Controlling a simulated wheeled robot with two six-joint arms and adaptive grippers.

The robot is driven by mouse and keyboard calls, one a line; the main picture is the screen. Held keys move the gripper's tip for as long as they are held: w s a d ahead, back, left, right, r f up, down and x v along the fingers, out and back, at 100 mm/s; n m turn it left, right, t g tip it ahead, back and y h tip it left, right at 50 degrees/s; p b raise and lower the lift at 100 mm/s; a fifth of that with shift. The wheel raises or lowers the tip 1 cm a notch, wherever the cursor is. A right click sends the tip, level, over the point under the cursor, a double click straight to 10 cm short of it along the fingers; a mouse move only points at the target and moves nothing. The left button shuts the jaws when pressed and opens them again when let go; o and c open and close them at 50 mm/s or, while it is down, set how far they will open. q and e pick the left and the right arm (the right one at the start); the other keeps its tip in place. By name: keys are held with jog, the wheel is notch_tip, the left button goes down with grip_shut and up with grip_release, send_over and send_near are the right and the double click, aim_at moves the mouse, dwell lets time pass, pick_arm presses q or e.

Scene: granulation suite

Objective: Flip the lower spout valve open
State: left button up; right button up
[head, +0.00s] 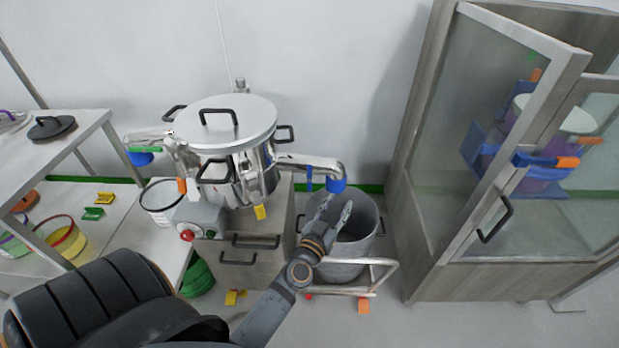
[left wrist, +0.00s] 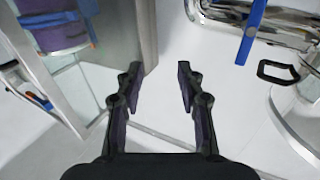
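A steel vessel (head: 222,130) with a lidded top stands on a grey cabinet. A spout (head: 300,161) leaves its right side and ends in a blue outlet (head: 336,186). A blue valve lever (head: 310,179) hangs down along this spout; it also shows in the left wrist view (left wrist: 251,30), upper right. Another spout (head: 150,137) with a blue end is on the vessel's left. My left gripper (head: 337,205) is below the right spout's outlet, over the steel bin; its fingers (left wrist: 159,76) are apart and empty, clear of the lever. My right gripper is not seen.
The steel bin (head: 344,268) stands on a wheeled cart (head: 382,275) under the right spout. A glass-doored cabinet (head: 425,215) with an open door is at the right. A side table (head: 85,130) is at the left. The floor between bin and cabinet is mostly free.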

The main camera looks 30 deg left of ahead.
aim_at(309, 177)
pick_arm(q)
jog(key=s+a+f+n+g+y, duration=0.1)
jog(key=s+a+n+g+y, duration=0.15)
jog(key=a+n+y, duration=0.45)
jog(key=shift+m+y, duration=0.3)
jog(key=shift+m, duration=0.5)
jog(key=x, duration=0.6)
jog(key=b+x, duration=0.1)
jog(key=x, duration=0.4)
jog(key=shift+w+a+f, duration=0.1)
jog(key=shift+a, duration=0.45)
grip_shut()
